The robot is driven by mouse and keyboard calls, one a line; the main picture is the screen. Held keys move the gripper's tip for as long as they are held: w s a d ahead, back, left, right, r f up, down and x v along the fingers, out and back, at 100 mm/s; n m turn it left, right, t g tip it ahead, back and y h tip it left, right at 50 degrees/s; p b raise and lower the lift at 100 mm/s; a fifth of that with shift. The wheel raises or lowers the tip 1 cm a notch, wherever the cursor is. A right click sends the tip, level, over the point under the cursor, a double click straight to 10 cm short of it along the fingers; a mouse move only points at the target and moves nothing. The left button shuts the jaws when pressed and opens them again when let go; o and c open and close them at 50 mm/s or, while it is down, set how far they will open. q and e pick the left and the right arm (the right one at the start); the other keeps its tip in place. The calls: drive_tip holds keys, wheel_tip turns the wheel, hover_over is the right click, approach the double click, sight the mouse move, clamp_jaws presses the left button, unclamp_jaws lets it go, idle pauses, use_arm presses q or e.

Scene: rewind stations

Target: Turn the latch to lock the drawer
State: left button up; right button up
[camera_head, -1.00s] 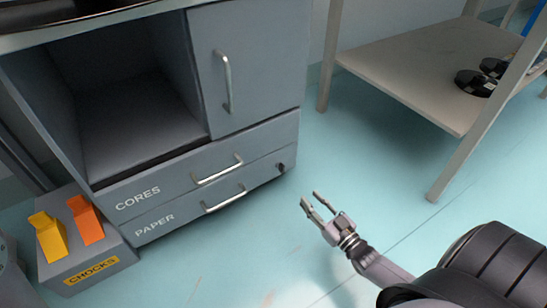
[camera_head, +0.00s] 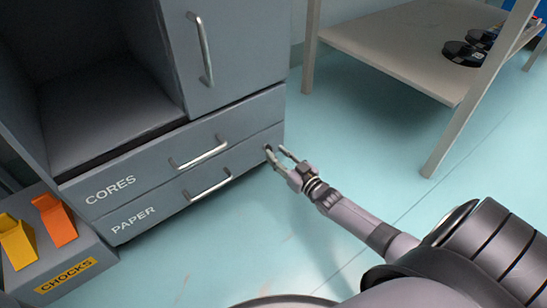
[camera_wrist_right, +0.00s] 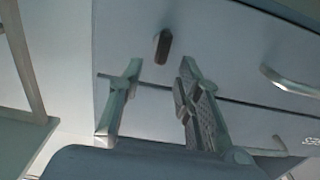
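The small dark latch (camera_wrist_right: 162,46) is on the grey front of the PAPER drawer (camera_head: 165,214), near that drawer's right end. In the head view it is mostly hidden by the fingertips. My right gripper (camera_head: 275,152) is open and empty, its fingers pointing at the latch. In the right wrist view, the two fingers (camera_wrist_right: 161,70) are spread to either side of the latch's line, with the latch just beyond the tips. No contact shows. The PAPER drawer and the CORES drawer (camera_head: 145,178) above it look closed. My left gripper is not in view.
Bar handles (camera_head: 210,185) stick out from the drawers left of my gripper. A grey box marked CHOCKS (camera_head: 52,270) holds yellow and orange chocks at left. A table with a low shelf (camera_head: 400,55) stands at right. The floor (camera_head: 350,150) between is clear.

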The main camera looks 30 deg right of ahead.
drive_tip(key=shift+w+a+b, duration=0.1)
drive_tip(key=shift+w+b, duration=0.4)
drive_tip(key=shift+w, duration=0.9)
drive_tip(key=shift+c, duration=0.2)
clamp_jaws()
